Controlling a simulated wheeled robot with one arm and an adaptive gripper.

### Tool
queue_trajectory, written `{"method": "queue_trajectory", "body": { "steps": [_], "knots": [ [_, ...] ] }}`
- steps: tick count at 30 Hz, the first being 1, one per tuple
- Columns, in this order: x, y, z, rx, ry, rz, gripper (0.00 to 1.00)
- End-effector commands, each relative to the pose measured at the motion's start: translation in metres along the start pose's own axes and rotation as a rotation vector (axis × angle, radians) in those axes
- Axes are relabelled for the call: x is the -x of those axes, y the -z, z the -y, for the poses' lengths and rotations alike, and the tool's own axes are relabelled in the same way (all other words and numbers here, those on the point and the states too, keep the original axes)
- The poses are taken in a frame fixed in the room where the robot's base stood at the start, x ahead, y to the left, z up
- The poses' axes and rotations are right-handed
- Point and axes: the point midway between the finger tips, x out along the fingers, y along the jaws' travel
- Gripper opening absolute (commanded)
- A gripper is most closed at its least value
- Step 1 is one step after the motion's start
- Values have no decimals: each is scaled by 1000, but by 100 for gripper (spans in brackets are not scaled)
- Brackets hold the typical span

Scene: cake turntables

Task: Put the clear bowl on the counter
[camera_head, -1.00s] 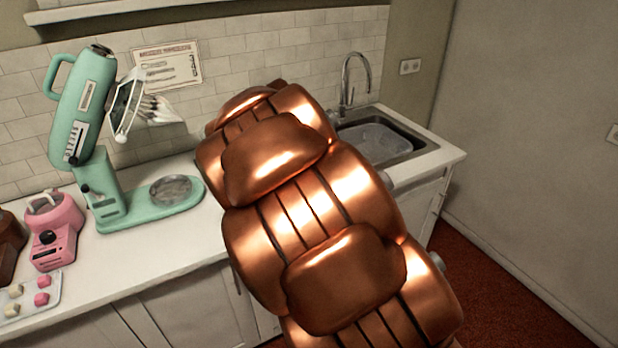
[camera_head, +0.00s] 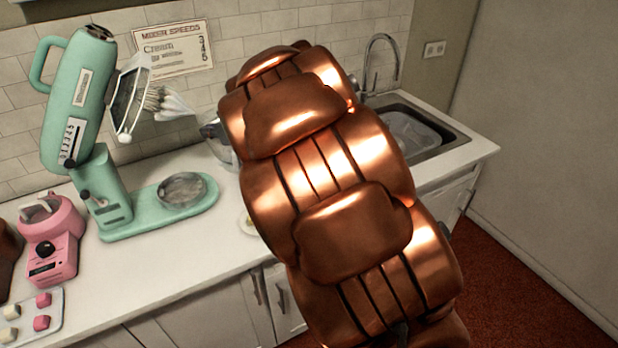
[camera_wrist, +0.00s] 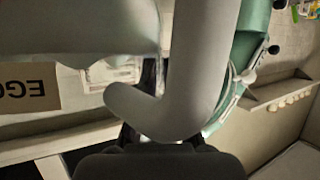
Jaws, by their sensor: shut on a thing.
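A clear bowl (camera_head: 222,152) shows as a small see-through edge left of my arm in the head view, above the counter (camera_head: 190,262) beside the mixer; most of it is hidden. In the wrist view a large pale grey curved piece (camera_wrist: 205,70), seemingly the bowl's handle, crosses close in front of my gripper (camera_wrist: 155,132). My gripper is shut on it. In the head view my arm covers most of the gripper. I cannot tell whether the bowl touches the counter.
A green stand mixer (camera_head: 112,195) with raised head stands at left. A pink machine (camera_head: 50,240) and a tray of cubes (camera_head: 28,318) stand before it. A small dish (camera_head: 248,224) lies by my arm. A sink (camera_head: 440,135) holding a clear tub (camera_head: 408,138) is at right.

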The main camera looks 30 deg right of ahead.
Motion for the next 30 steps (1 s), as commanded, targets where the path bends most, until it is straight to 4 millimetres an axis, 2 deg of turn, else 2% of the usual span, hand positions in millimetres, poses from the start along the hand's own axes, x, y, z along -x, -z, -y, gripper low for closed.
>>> {"method": "queue_trajectory", "body": {
  "steps": [1, 6, 17, 23, 30],
  "knots": [
    [0, -5, -11, 10, 5, -5, 0],
    [6, -12, -35, 38, 42, -4, 0],
    [30, -37, -78, 95, 129, -6, 0],
    [53, -59, -103, 130, 172, -10, 0],
    [92, -98, -134, 168, 218, -15, 0]
  ]
}}
